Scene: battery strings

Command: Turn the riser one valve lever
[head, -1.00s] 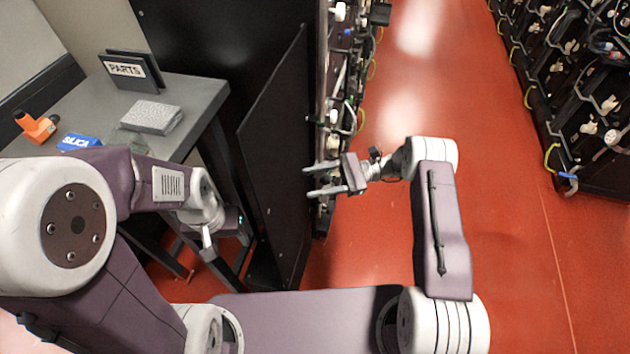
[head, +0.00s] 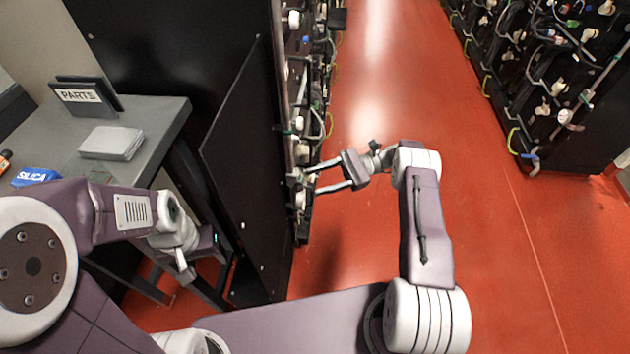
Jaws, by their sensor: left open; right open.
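My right gripper (head: 316,179) is open and empty. Its two fingers point left at the front edge of the near black rack, close to white fittings (head: 299,178) on that rack; I cannot tell whether they touch. The riser one valve lever cannot be told apart among the small, steeply angled fittings and hoses on the rack front. My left gripper (head: 188,264) hangs low beside the grey table, seen partly from behind its wrist, open and holding nothing that I can see.
The near rack's black side panel (head: 240,170) stands between my arms. A grey table (head: 160,110) at left bears a PARTS sign (head: 85,97), a grey box (head: 112,143) and a blue SILICA packet (head: 36,177). The red aisle floor (head: 375,90) is clear up to another rack (head: 555,75).

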